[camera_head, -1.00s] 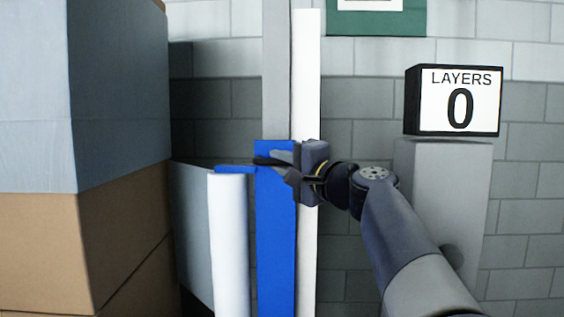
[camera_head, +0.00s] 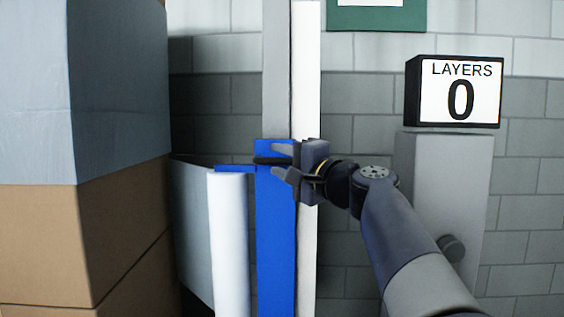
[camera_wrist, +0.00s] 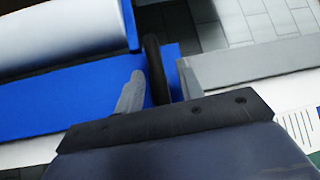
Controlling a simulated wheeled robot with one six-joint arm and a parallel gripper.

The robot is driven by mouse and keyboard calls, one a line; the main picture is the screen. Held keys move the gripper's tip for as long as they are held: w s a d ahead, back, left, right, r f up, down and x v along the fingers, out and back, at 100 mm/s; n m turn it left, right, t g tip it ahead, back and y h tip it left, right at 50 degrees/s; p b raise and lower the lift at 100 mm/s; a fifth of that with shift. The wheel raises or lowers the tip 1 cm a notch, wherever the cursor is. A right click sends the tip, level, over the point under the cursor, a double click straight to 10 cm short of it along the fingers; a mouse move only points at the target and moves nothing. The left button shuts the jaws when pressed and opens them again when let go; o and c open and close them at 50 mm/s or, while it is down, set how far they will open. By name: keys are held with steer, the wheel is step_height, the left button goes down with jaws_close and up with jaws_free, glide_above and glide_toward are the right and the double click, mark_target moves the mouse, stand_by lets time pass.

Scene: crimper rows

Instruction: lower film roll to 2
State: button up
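The white film roll (camera_head: 229,245) stands upright under a blue arm (camera_head: 233,168) of the blue carriage (camera_head: 275,240), which sits on the grey mast (camera_head: 276,70). My gripper (camera_head: 272,160) is at the top of the carriage with its fingers spread on either side of a black handle. In the wrist view, the black handle (camera_wrist: 156,68) lies between my two fingers, close to the left one, with a gap to the right one. The roll (camera_wrist: 62,28) shows there at upper left. A ruled scale (camera_wrist: 297,125) shows at right, with no readable numbers.
A sign reading LAYERS 0 (camera_head: 460,91) stands on a grey post (camera_head: 465,185) at right. Stacked boxes (camera_head: 110,235) fill the left side. A tiled wall (camera_head: 350,100) is behind, with a green sign (camera_head: 405,18).

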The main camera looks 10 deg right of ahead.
steer(key=shift+s, duration=0.1)
steer(key=v, duration=1)
steer(key=shift+s+d+p, duration=0.15)
steer(key=shift+s+p, duration=0.15)
steer(key=shift+s, duration=0.05)
steer(key=x, duration=1)
steer(key=shift+w+b, duration=0.25)
steer(key=shift+b, duration=0.05)
steer(key=shift+w+a, duration=0.25)
steer(key=shift+w, duration=0.05)
steer(key=shift+s+d+r+p, duration=0.1)
steer(key=shift+s+r+p, duration=0.05)
steer(key=shift+r+p, duration=0.25)
steer(key=shift+f, duration=0.15)
